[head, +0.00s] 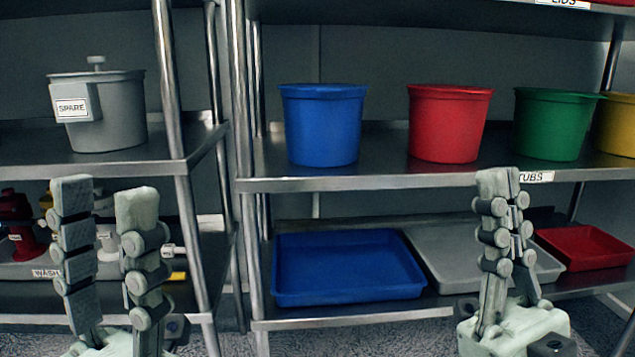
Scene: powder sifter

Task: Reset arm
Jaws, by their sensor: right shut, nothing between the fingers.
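My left gripper (105,195) stands upright at the lower left, its two fingers apart with nothing between them. It is in front of the lower left shelf. My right gripper (502,184) stands upright at the lower right, its fingers together and empty. It is in front of the right rack, partly covering the grey tray (440,251) from view.
The right rack's upper shelf (385,175) holds blue (323,128), red (449,125), green (553,127) and yellow (617,128) tubs. Below are a blue tray (345,272) and a red tray (583,247). A grey SPARE tub (115,117) stands on the left rack.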

